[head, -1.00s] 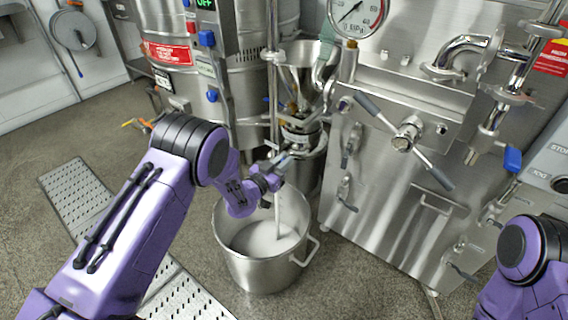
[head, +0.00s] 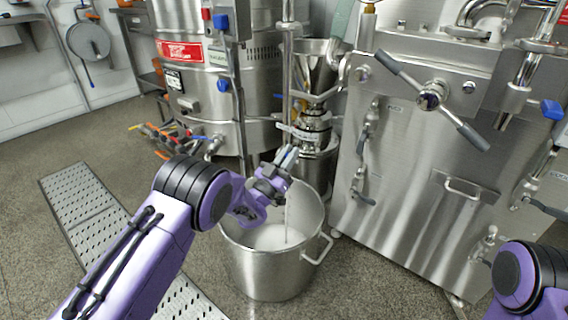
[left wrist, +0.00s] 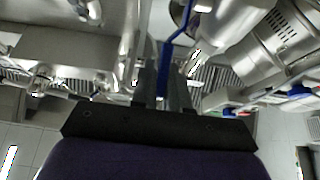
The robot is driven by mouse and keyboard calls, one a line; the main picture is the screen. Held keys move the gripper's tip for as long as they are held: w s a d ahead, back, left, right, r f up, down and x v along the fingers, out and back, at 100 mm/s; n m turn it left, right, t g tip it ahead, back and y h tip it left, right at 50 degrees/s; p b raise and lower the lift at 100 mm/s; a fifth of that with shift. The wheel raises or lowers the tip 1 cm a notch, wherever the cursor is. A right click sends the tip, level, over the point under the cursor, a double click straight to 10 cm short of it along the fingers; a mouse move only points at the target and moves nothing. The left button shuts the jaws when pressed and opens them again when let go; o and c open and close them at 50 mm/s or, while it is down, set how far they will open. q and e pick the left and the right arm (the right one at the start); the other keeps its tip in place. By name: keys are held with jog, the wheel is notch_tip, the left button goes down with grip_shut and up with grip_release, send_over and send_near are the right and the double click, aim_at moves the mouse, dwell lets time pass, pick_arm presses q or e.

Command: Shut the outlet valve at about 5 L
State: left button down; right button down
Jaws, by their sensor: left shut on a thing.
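My left gripper (head: 285,158) is above the rim of a steel pot (head: 272,272), beside the outlet under the mill (head: 313,130). In the left wrist view its fingers (left wrist: 164,82) are shut on a blue valve handle (left wrist: 174,48). The handle's far end and the valve body are not clear. A thin white stream (head: 287,212) falls into the pot, and white liquid (head: 268,238) lies inside it. I cannot read the volume. My right gripper is out of view; only part of my right arm shows at lower right.
A steel machine (head: 410,190) with a crossed-bar handle (head: 432,95) stands to the right. A steel tank (head: 200,90) stands behind left. Perforated floor plates (head: 85,210) lie at left. The floor at far left is open.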

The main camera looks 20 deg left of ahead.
pick_arm(q)
jog(key=shift+s+f, duration=0.1)
jog(key=shift+h, duration=0.3)
jog(key=c, duration=1.2)
grip_release()
jog(key=p+v, duration=0.1)
jog(key=v, duration=0.9)
jog(key=shift+s+p, duration=0.2)
jog(key=shift+p, duration=0.15)
